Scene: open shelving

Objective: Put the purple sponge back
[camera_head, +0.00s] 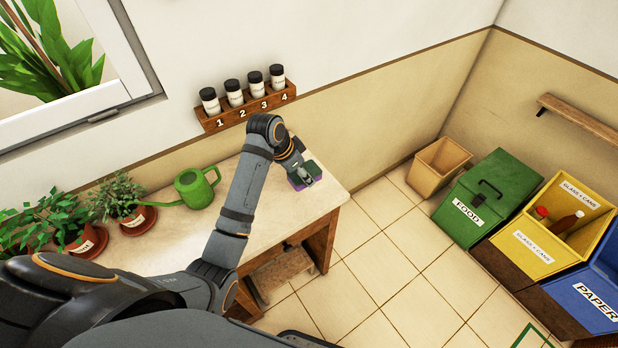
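The purple sponge (297,185), with a green part on it, is at the right end of the pale table (170,240). My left arm reaches over the table, and its gripper (305,175) points down at the sponge, overlapping it in this view. The fingers are small and partly merge with the sponge, so I cannot tell whether they are shut on it or only around it. I also cannot tell whether the sponge rests on the table. My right gripper is not in view.
A wall rack (247,107) with several numbered jars hangs behind the table. A green watering can (195,188) and potted plants (125,197) stand at the table's left. A tan bin (437,167), a green food bin (482,198) and other bins stand on the floor at right.

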